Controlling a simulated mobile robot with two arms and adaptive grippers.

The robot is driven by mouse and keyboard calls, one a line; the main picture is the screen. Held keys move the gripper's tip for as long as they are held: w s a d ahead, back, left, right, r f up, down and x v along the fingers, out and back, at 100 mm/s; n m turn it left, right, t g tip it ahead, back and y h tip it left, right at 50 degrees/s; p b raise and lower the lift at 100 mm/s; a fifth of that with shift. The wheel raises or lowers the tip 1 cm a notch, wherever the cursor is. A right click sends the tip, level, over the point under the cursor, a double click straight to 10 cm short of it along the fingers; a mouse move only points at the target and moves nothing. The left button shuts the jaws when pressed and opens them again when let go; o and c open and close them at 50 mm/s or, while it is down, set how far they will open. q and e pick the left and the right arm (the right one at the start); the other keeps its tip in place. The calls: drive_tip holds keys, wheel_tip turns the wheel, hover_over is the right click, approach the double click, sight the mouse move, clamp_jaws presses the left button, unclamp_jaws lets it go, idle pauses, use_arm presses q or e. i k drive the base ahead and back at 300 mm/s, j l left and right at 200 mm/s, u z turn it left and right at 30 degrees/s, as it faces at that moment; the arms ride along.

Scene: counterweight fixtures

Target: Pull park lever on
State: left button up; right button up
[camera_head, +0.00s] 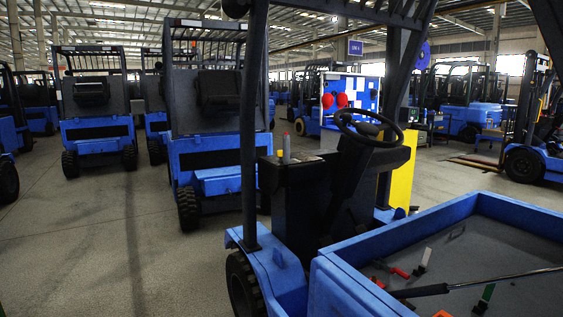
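I cannot tell for sure which part is the park lever. A blue forklift stands close in front, with a black steering wheel (369,127) on a dark column. A small grey upright piece (286,145) stands on top of the black dash panel (292,190). In the open blue compartment (345,285) at lower right are a red-handled piece (400,272), a white and black piece (424,258), a green-tipped piece (486,295) and a long black rod (430,290) with a shiny shaft. Neither of my grippers shows.
A dark mast post (251,120) rises in front of the dash. Other blue forklifts (95,115) stand behind on the left and at the right (535,150). A yellow panel (402,172) stands behind the steering column. The grey floor (110,240) at lower left is clear.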

sight(286, 140)
drive_tip(key=i+j, duration=0.3)
drive_tip(key=i+j+z, duration=0.1)
drive_tip(key=i+j, duration=0.5)
drive_tip(key=j, duration=0.2)
drive_tip(key=i+j, duration=0.25)
drive_tip(key=j, duration=0.15)
drive_tip(key=i+j+z, duration=0.1)
drive_tip(key=i+j, duration=0.5)
drive_tip(key=j, duration=0.2)
drive_tip(key=i+j+z, duration=0.1)
drive_tip(key=i+j, duration=0.15)
drive_tip(key=j, duration=0.15)
drive_tip(key=i+j, duration=0.25)
drive_tip(key=j, duration=0.15)
